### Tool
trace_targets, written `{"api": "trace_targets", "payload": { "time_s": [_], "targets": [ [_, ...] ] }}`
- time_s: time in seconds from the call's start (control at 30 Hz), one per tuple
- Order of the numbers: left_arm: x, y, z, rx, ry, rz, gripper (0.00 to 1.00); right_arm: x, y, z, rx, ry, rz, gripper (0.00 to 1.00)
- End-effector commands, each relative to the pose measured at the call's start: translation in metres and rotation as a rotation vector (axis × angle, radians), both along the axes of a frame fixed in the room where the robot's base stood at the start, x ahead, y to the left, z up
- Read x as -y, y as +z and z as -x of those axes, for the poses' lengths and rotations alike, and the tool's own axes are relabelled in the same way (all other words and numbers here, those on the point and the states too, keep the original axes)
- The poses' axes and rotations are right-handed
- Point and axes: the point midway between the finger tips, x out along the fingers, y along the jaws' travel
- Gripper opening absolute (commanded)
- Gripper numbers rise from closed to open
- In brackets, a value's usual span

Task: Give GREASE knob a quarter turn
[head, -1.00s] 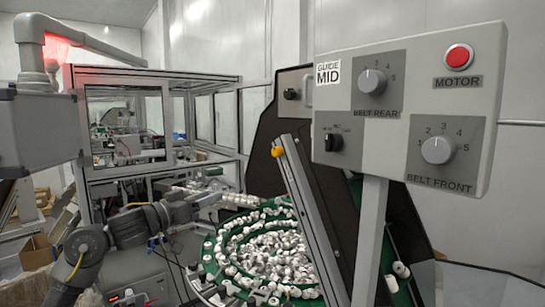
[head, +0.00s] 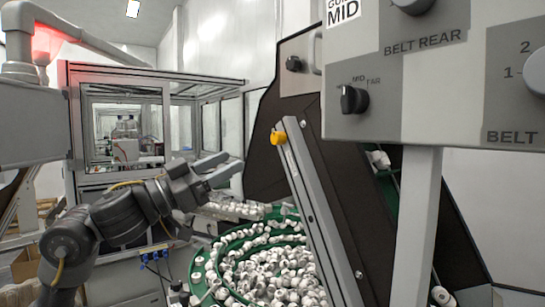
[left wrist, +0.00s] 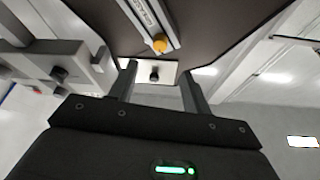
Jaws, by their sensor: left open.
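A black knob (head: 293,63) sits on a pale plate (head: 298,82) on the dark machine side, with a light handle beside it. My right gripper is not seen.
A control box with GUIDE (head: 353,99) and BELT REAR (head: 412,3) knobs fills the upper right. A slanted metal rail (head: 318,205) with a yellow knob (head: 278,137) stands below the plate. A green bowl feeder (head: 203,257) holds many white caps.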

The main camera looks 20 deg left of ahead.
Motion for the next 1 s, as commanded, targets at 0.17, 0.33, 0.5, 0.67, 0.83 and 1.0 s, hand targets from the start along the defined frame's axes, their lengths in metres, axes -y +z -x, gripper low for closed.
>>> {"api": "trace_targets", "payload": {
  "time_s": [0.17, 0.33, 0.5, 0.67, 0.83, 1.0],
  "targets": [
    [0.004, 0.000, -0.002, 0.001, -0.007, 0.001, 0.49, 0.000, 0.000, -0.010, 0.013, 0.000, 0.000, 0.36],
    [0.018, 0.010, -0.014, 0.000, -0.012, 0.004, 0.49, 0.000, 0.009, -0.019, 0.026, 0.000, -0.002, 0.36],
    [0.039, 0.022, -0.036, -0.003, -0.013, 0.004, 0.49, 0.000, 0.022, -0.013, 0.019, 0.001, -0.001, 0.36],
    [0.056, 0.032, -0.054, -0.002, -0.010, 0.002, 0.49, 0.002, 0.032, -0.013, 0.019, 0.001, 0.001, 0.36],
    [0.068, 0.038, -0.068, -0.002, -0.007, 0.002, 0.49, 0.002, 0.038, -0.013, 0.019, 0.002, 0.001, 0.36],
    [0.073, 0.040, -0.073, -0.001, -0.005, 0.001, 0.49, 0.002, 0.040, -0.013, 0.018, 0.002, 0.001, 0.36]
  ]
}}
